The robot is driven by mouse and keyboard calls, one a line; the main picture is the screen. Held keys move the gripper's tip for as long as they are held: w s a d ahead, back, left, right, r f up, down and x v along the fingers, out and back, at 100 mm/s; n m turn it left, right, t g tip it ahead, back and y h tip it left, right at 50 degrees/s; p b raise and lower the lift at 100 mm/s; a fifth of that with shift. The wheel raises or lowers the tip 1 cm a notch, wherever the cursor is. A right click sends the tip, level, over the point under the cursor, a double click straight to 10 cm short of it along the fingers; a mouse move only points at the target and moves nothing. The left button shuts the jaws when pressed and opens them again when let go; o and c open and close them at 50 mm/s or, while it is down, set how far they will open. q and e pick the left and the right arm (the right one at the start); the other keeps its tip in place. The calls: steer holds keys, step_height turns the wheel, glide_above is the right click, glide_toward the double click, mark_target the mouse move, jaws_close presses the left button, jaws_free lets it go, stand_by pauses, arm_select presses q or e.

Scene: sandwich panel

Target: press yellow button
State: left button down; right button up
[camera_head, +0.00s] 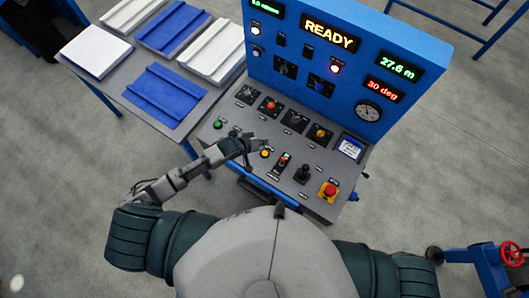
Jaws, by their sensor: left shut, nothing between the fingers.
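The yellow button (265,154) is a small round button on the grey sloping desk of the blue control panel (350,65). My left gripper (254,146) is shut and empty over the desk, with its fingertips just up and left of the yellow button. I cannot tell whether it touches the desk. The hand covers part of the desk between the green button (218,125) and the yellow one. My right gripper is out of view.
Right of the yellow button are a black joystick (303,174) and a red emergency button (328,190). A row of dark-plated controls, including an orange-yellow one (320,132), lies behind. A side table (131,98) with blue and white panels stands left.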

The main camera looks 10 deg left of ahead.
arm_select(q)
steer(key=b, duration=0.8)
glide_above(264, 153)
step_height(264, 153, down, 7)
steer(key=shift+s+a, duration=0.1)
steer(key=shift+a, duration=0.05)
steer(key=shift+f, duration=0.85)
steer(key=shift+f, duration=0.35)
steer(key=shift+f, duration=0.5)
stand_by(0.7)
stand_by(0.3)
steer(key=shift+r+p, duration=0.85)
steer(key=shift+p, duration=0.15)
